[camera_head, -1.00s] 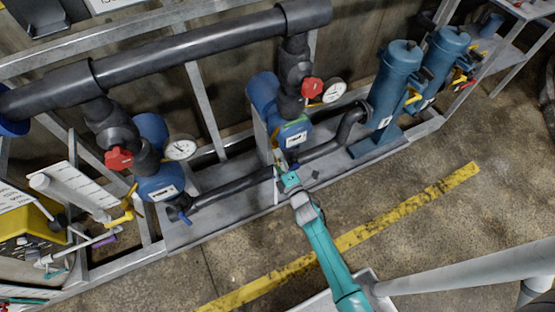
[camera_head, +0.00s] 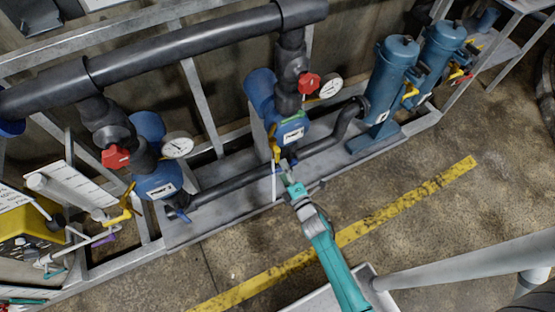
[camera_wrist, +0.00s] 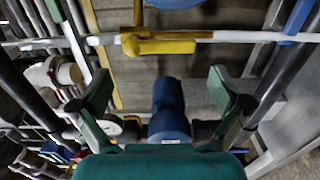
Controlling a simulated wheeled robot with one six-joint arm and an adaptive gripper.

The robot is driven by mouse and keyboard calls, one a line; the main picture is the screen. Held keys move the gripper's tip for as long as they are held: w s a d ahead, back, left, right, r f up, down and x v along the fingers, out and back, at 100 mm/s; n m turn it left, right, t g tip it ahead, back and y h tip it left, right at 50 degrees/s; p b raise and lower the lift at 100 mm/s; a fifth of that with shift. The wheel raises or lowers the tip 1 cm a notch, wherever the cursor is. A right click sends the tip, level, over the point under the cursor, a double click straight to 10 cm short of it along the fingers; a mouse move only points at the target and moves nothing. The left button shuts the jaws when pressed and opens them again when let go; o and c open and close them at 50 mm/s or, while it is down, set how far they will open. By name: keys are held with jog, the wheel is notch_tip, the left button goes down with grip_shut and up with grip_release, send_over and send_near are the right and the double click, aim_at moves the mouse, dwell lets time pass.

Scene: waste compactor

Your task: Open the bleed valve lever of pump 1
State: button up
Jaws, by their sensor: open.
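Two blue pumps stand on the skid, a left one (camera_head: 158,182) and a right one (camera_head: 291,129); their label numbers are too small to read. A yellow lever (camera_head: 276,146) hangs at the front of the right pump. Another yellow lever (camera_head: 129,192) is beside the left pump. My gripper (camera_head: 285,170) is open and empty, just below and in front of the right pump's lever. In the wrist view, a yellow valve lever (camera_wrist: 160,46) lies along a pale horizontal pipe, beyond the green open fingers (camera_wrist: 162,82) and apart from them.
A black pipe (camera_head: 235,183) runs low along the skid between the pumps. Red-handled valves (camera_head: 309,83) and gauges (camera_head: 330,86) sit above. Blue filter cylinders (camera_head: 393,80) stand at right.

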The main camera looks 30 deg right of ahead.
jog(key=s, duration=0.6)
dwell(0.5)
jog(key=s+a+r+m+g, duration=0.15)
jog(key=s+r+m, duration=0.3)
jog(key=s, duration=0.55)
jog(key=s+a+r+m, duration=0.25)
jog(key=s+m, duration=0.25)
jog(key=s, duration=0.4)
jog(key=s+r+m+g, duration=0.1)
jog(key=s+r+m, duration=0.7)
jog(key=s+r, duration=0.4)
notch_tip(320, 180, up, 3)
jog(key=shift+s+a+m+g, duration=0.15)
jog(key=shift+s+m+g, duration=0.05)
jog(key=shift+m+g, duration=0.15)
